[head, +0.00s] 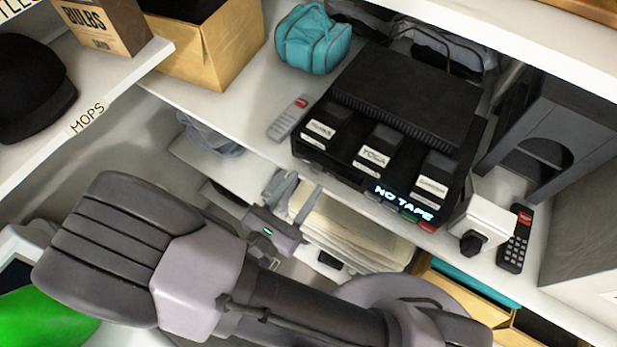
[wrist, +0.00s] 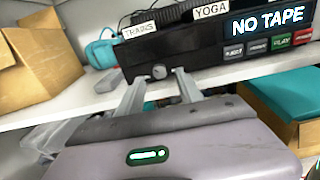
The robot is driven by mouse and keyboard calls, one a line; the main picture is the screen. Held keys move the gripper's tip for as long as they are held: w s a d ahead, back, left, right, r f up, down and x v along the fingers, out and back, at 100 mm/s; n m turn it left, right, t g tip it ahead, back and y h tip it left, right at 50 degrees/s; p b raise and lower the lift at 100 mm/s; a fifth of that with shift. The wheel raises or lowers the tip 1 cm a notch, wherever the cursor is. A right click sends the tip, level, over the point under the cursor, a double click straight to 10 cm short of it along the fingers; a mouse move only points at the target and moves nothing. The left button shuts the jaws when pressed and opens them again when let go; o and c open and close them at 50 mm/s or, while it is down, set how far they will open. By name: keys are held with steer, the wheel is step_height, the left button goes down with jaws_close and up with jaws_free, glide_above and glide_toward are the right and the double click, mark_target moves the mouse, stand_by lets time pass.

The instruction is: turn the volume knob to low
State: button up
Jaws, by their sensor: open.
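A black tape player (head: 400,105) stands on the white shelf, its display (head: 403,203) reading "NO TAPE". My gripper (head: 300,188) is open and empty, in front of and below the player's left front. A white box with a black knob (head: 471,244) stands right of the player.
Labelled tapes (head: 372,155) sit on the player's front edge. A grey remote (head: 289,118) lies left, a black remote (head: 514,238) right. A teal bag (head: 313,40) and cardboard box (head: 215,50) stand behind left. Stacked papers (head: 350,232) are below. The shelf left of the player is fairly clear.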

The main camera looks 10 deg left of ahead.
mark_target(316, 169)
steer(key=shift+x, duration=1.4)
steer(key=shift+c, duration=0.2)
jaws_close()
steer(key=shift+r+n+p, duration=0.35)
steer(key=shift+n+p, duration=0.55)
steer(key=shift+p, duration=0.35)
steer(key=shift+f+n+p, duration=0.2)
steer(key=shift+n+p, duration=0.3)
steer(key=shift+n, duration=0.2)
steer(key=shift+f, duration=0.1)
steer(key=shift+o, duration=0.2)
jaws_free()
